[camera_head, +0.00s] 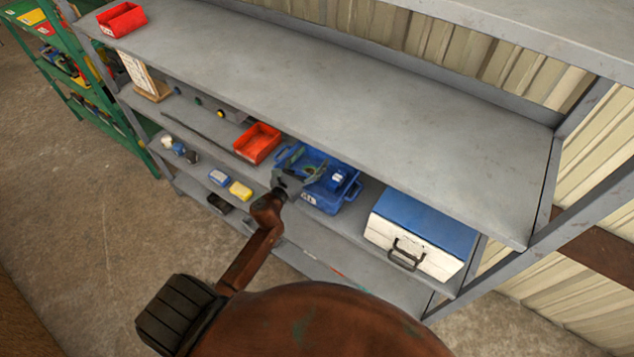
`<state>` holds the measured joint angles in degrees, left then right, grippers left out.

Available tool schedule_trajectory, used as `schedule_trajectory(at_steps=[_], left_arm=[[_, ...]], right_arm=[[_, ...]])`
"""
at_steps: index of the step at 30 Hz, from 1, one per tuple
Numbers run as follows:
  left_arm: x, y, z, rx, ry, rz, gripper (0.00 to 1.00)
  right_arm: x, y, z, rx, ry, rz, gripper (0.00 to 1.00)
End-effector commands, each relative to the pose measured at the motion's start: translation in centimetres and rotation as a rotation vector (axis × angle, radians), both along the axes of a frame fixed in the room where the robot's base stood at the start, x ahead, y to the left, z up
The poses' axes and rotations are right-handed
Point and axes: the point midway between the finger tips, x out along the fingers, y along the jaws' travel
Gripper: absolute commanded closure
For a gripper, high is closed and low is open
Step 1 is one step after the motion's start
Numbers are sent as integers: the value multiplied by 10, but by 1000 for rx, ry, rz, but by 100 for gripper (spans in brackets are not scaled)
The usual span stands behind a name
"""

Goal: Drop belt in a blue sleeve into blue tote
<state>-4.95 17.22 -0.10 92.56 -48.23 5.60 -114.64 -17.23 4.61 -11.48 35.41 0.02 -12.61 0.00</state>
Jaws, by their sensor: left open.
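The blue tote (350,192) stands on a middle shelf of the grey rack, with a white label on its front. A small blue and white item (338,177) lies inside it, toward the right; it may be the belt in a blue sleeve, but it is too small to be sure. My left gripper (306,167) is open over the left part of the tote, its fingers apart and to the left of that item, with nothing seen between them. The gripper hides part of the tote's inside. My right gripper is not in view.
A red bin (257,143) stands left of the tote, and a white case with a blue lid (420,231) stands right. A blue packet (219,178) and a yellow packet (240,190) lie on a lower shelf.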

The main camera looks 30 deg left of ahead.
Motion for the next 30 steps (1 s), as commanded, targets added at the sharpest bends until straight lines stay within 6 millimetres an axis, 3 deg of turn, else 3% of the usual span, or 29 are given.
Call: schedule_trajectory(at_steps=[5, 18, 24, 30], left_arm=[[-17, 2, -1, 0, 1, 0, 33], [-101, 8, -1, -1, 1, 2, 33], [-117, 9, 0, -1, -1, 0, 33], [-119, 9, 0, 0, -1, 0, 33]], right_arm=[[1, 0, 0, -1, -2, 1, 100], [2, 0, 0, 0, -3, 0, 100], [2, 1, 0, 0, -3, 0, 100], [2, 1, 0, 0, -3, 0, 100]])
